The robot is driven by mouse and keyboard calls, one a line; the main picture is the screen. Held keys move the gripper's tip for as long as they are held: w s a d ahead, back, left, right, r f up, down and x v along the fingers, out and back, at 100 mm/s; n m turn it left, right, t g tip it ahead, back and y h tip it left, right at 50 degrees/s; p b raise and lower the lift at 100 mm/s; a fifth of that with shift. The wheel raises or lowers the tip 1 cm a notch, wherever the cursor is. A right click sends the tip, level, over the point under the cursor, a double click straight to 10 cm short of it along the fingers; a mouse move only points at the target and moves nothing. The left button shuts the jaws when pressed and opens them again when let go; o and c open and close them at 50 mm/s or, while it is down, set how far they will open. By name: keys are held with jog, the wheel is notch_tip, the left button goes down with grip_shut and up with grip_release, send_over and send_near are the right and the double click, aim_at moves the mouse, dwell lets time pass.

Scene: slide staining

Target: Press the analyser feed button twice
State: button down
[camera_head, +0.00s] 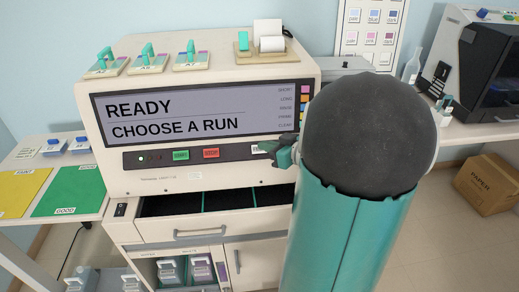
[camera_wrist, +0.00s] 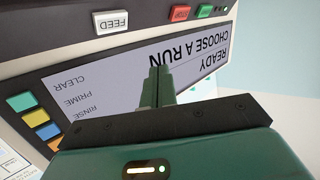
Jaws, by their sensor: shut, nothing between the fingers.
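The analyser (camera_head: 215,75) is a cream machine whose screen (camera_head: 190,108) reads "READY, CHOOSE A RUN". The white feed button (camera_wrist: 110,23), labelled FEED, shows at the upper left of the wrist view. In the head view the feed button (camera_head: 262,149) is partly hidden by my gripper (camera_head: 280,145). My gripper is shut and empty. In the wrist view the gripper's fingertips (camera_wrist: 160,72) appear in front of the screen, apart from the button in the picture. I cannot tell whether anything touches the panel.
A green START button (camera_head: 181,155) and a red button (camera_head: 211,153) sit on the same panel. Coloured buttons (camera_wrist: 37,117) line the screen's side. An open drawer (camera_head: 200,228) juts out below.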

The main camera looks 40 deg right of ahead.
aim_at(254, 147)
jog(key=w+d+f, duration=0.3)
jog(key=w+f, duration=0.2)
jog(key=f, duration=0.1)
jog(key=shift+d+f, duration=0.15)
jog(key=shift+d, duration=0.1)
jog(key=shift+w, duration=0.1)
dwell(2.0)
jog(key=shift+w+d+f, duration=0.15)
jog(key=shift+w+f, duration=0.1)
jog(key=shift+w+d+f, duration=0.15)
jog(key=shift+f, duration=0.1)
dwell(0.7)
jog(key=shift+s+a+r, duration=0.3)
jog(key=shift+s+r, duration=0.15)
jog(key=shift+r, duration=0.05)
jog(key=shift+r, duration=0.1)
dwell(0.3)
jog(key=shift+s+a+r, duration=0.5)
jog(key=shift+s+r, duration=0.25)
jog(key=shift+r, duration=0.1)
jog(key=shift+s+a+r, duration=0.5)
jog(key=shift+s+r, duration=0.2)
jog(key=shift+r, duration=0.15)
